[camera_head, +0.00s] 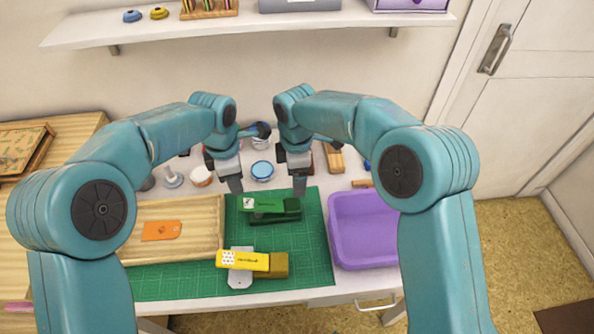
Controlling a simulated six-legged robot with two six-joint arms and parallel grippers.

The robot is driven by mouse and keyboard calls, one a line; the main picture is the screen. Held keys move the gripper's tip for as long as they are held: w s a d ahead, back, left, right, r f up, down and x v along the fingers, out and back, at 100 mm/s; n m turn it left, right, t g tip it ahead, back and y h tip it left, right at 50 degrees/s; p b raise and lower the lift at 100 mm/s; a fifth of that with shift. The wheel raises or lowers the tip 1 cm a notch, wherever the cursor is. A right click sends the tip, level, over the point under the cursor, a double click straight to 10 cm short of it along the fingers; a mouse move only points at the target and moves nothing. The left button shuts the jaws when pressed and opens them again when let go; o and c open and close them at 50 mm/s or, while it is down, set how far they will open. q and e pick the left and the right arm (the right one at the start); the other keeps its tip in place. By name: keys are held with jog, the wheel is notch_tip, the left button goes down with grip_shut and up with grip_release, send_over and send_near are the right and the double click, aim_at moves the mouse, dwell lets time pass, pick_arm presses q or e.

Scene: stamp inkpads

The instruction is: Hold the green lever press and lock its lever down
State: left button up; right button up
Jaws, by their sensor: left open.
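The green lever press (264,205) lies on the green cutting mat (300,240) in the middle of the table. Its bright green lever sits above a darker green base, and a small white label shows at its left end. My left gripper (236,186) is open just above and behind the press's left end, apart from it as far as I can see. My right gripper (299,187) points down above and behind the press's right end. Its fingers overlap in this view, so its opening is unclear.
A yellow press (244,259) lies in front of the green one. A wooden tray (213,225) with an orange tag (162,230) is on the left, a purple bin (365,252) on the right. A blue inkpad (262,170) and other small items stand behind.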

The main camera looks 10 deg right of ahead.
aim_at(297, 204)
notch_tip(297, 204, down, 16)
jog(key=shift+r, duration=0.25)
